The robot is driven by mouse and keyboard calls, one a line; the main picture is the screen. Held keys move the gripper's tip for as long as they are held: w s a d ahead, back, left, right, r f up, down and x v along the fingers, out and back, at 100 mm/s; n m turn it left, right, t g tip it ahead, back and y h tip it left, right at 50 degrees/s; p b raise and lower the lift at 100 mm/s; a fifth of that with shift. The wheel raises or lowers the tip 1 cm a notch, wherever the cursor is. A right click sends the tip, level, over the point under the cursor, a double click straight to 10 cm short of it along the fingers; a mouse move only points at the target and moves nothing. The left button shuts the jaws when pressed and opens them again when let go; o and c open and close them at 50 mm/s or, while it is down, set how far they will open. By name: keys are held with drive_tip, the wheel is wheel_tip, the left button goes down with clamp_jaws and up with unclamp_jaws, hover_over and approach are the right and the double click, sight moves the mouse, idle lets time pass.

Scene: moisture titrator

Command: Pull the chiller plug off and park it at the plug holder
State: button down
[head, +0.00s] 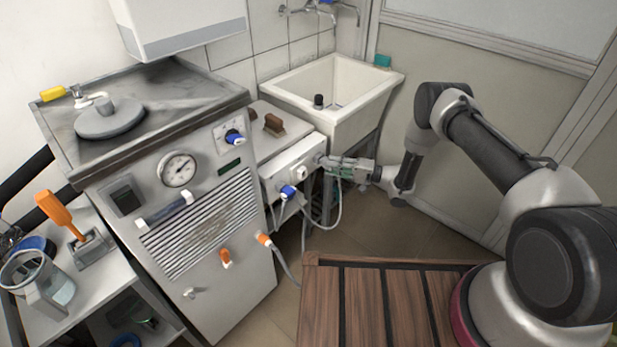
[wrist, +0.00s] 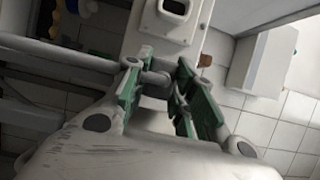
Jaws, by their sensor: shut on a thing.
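My gripper (head: 328,161) is at the right end of a white socket box (head: 289,166). In the wrist view its green-padded fingers (wrist: 160,90) are closed around a small pale grey plug-like piece (wrist: 158,78), mostly hidden between them. This piece lies right by the box, and I cannot tell whether it is still seated there. A pale cable (head: 338,212) hangs in a loop below my gripper. A blue plug (head: 288,191) sits on the box's front, left of a white round socket (head: 301,173). I cannot make out which part is the plug holder.
A grey cabinet (head: 205,225) with a gauge stands left, an orange connector (head: 264,240) at its lower right. A white sink (head: 335,85) is behind the box. A brown block (head: 274,124) lies on the ledge. A slatted wooden top (head: 385,300) is in front.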

drive_tip(key=shift+w+a, duration=0.5)
drive_tip(key=shift+a, duration=0.1)
idle(0.3)
drive_tip(key=c, duration=1.1)
unclamp_jaws()
drive_tip(key=shift+d, duration=0.1)
drive_tip(key=shift+v, duration=3.9)
